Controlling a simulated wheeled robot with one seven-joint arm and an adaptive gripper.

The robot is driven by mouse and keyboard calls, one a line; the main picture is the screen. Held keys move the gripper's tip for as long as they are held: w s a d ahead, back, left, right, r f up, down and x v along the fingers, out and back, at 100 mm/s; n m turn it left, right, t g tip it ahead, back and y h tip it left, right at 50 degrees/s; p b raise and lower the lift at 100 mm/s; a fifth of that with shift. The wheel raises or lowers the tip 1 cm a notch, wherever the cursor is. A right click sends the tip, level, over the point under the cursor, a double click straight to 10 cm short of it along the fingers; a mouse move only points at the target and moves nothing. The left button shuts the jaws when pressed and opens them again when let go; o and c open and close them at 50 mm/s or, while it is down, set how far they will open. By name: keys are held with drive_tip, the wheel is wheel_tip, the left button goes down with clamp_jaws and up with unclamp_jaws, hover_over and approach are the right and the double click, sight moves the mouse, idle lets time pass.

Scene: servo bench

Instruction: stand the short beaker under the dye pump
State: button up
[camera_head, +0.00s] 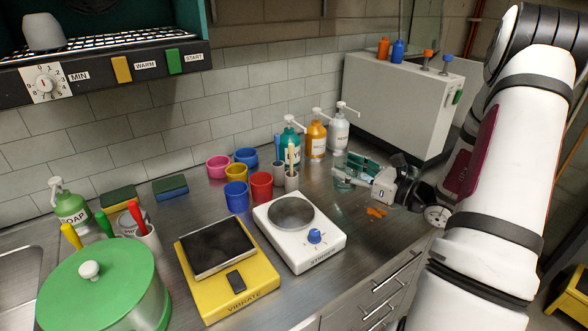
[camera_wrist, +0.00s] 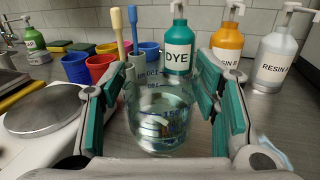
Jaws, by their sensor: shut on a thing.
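The short beaker (camera_wrist: 160,118) is clear glass with blue markings. It stands upright between the teal pads of my gripper (camera_wrist: 162,108) in the wrist view. My gripper is shut on it. In the head view my gripper (camera_head: 364,176) is low over the bench at the right, and the beaker (camera_head: 343,182) shows faintly at its left end. The dye pump is a teal bottle (camera_wrist: 179,48) with a white nozzle, labelled DYE. It stands beyond the beaker in the wrist view, and at the back by the wall in the head view (camera_head: 290,146). The beaker's base is partly hidden.
Orange (camera_head: 316,140) and white (camera_head: 338,132) resin pumps stand right of the dye pump. Holders with pestle-like tools (camera_head: 291,180) and coloured cups (camera_head: 261,186) stand left. A white stirrer (camera_head: 322,250) is in front. Orange bits (camera_head: 376,212) lie on the bench near my gripper.

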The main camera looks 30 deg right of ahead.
drive_tip(key=shift+w+a+f, duration=0.45)
drive_tip(key=shift+w+f, duration=0.25)
drive_tip(key=shift+w, duration=1.85)
drive_tip(key=shift+w+a+f, duration=0.5)
drive_tip(key=shift+w+f, duration=0.2)
drive_tip(key=shift+w, duration=1.9)
drive_tip(key=shift+w+a+f, duration=0.45)
drive_tip(key=shift+w+f, duration=0.25)
drive_tip(key=shift+w, duration=1.85)
drive_tip(key=shift+f, duration=0.35)
drive_tip(key=shift+f, duration=0.15)
drive_tip(key=o, duration=1.3)
drive_tip(key=shift+o, duration=0.2)
